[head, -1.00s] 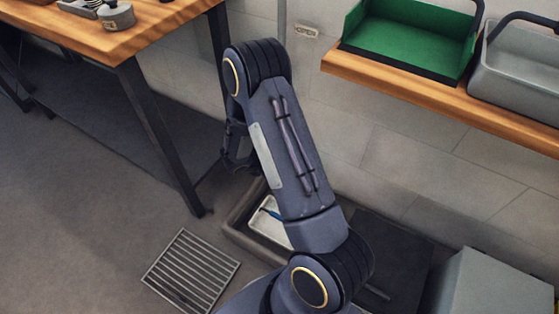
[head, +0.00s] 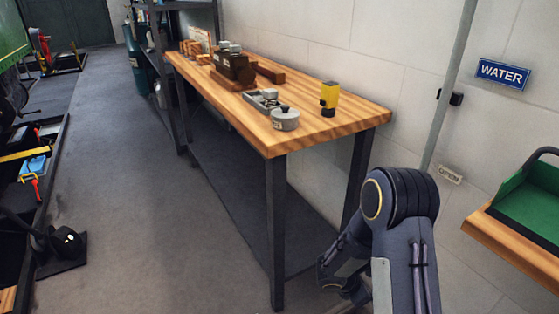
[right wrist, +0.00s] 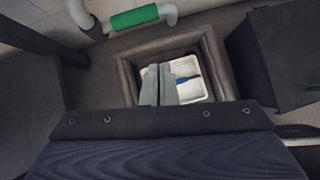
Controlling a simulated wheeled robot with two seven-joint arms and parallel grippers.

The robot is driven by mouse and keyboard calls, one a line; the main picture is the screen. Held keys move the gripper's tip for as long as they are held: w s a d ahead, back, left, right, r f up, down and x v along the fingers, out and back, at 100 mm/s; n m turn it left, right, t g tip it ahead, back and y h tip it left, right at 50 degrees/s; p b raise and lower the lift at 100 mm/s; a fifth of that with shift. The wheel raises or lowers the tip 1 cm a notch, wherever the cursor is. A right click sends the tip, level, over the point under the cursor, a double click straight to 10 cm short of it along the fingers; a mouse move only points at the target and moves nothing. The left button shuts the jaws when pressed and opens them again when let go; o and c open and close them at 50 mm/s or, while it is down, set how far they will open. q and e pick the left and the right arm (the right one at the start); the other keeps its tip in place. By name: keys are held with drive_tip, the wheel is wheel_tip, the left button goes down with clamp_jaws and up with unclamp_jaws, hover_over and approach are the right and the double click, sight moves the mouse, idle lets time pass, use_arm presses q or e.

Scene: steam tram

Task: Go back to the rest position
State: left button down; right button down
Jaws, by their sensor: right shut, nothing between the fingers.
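My right arm rises at the lower right of the head view, its bent joint beside the workbench's near end. In the right wrist view my right gripper (right wrist: 158,86) shows two grey fingers close together, shut and empty. They point toward a brown-rimmed square basin (right wrist: 128,76) on the floor. In the basin lies a white tray (right wrist: 188,68) with a blue-handled item (right wrist: 188,78). The fingers cover part of the tray in the picture; I cannot tell how far above it they are. My left gripper is not in view.
The wooden workbench (head: 345,110) holds a yellow device (head: 329,98), a grey round pot (head: 285,119) and other items. A green tray (head: 530,200) sits on a wall shelf at right. A white pipe with green sleeve (right wrist: 134,18) runs beyond the basin.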

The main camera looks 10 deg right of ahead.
drive_tip(key=s+a+r+m+t+y, duration=0.3)
drive_tip(key=s+a+r+m+y, duration=0.3)
drive_tip(key=s+a+r+m, duration=0.45)
drive_tip(key=s+a+r+m+t+y, duration=0.2)
drive_tip(key=s+a+r+m+y, duration=0.4)
drive_tip(key=r+m, duration=0.6)
wheel_tip(320, 180, up, 30)
drive_tip(key=s+n+p, duration=0.1)
drive_tip(key=n+p, duration=0.1)
drive_tip(key=p, duration=2.6)
drive_tip(key=shift+s+d+f, duration=0.15)
drive_tip(key=shift+s+d, duration=0.15)
drive_tip(key=shift+d, duration=0.05)
